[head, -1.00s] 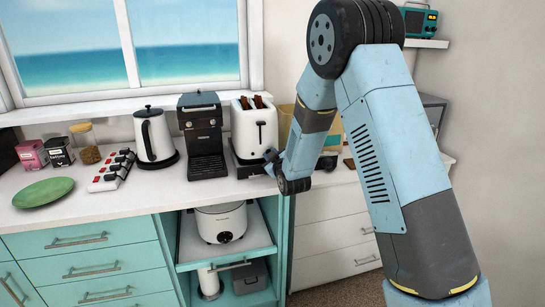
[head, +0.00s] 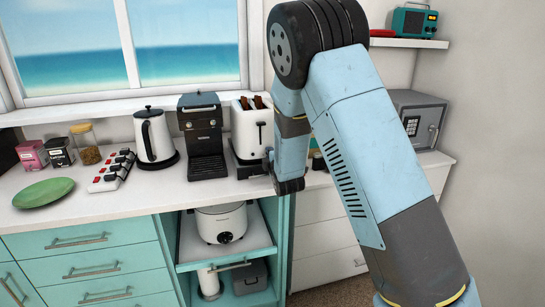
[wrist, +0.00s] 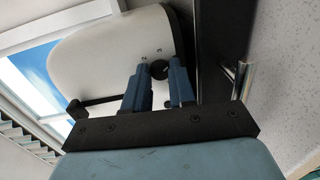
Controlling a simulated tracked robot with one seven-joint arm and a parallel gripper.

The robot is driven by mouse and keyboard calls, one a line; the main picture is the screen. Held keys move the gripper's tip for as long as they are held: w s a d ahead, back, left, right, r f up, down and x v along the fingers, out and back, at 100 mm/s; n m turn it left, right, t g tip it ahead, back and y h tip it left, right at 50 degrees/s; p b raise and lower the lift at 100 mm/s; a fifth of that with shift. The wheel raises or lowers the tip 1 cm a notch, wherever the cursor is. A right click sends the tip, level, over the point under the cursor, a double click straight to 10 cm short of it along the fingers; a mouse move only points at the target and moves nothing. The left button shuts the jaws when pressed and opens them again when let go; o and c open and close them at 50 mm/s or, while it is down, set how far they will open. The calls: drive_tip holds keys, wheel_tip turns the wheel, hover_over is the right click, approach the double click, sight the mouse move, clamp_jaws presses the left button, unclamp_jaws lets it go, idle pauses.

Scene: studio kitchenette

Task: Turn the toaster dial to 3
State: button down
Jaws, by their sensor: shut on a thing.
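The white toaster (head: 248,133) stands on the counter to the right of the coffee machine, with dark toast slices (head: 257,102) in its top. In the wrist view its white body (wrist: 105,55) fills the upper middle, seen at a steep tilt. In the head view my wrist hides most of this contact.
The coffee machine (head: 203,138) stands close on the toaster's left, then the kettle (head: 154,139). A power strip (head: 111,171) and green plate (head: 44,193) lie further left. Below, a shelf with a white cooker (head: 222,222) is pulled out. A grey safe (head: 418,119) is at the right.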

drive_tip(key=n, duration=0.4)
drive_tip(key=shift+s+a+f, duration=0.15)
drive_tip(key=shift+a, duration=0.15)
drive_tip(key=shift+f+n+h, duration=0.1)
drive_tip(key=shift+n+h, duration=0.2)
drive_tip(key=shift+n, duration=1.2)
drive_tip(key=c, duration=1.3)
unclamp_jaws()
drive_tip(key=o, duration=0.4)
drive_tip(key=shift+d+t, duration=0.15)
drive_tip(key=shift+t, duration=0.15)
drive_tip(key=shift+c, duration=0.2)
drive_tip(key=v, duration=1.3)
drive_tip(key=shift+s, duration=0.3)
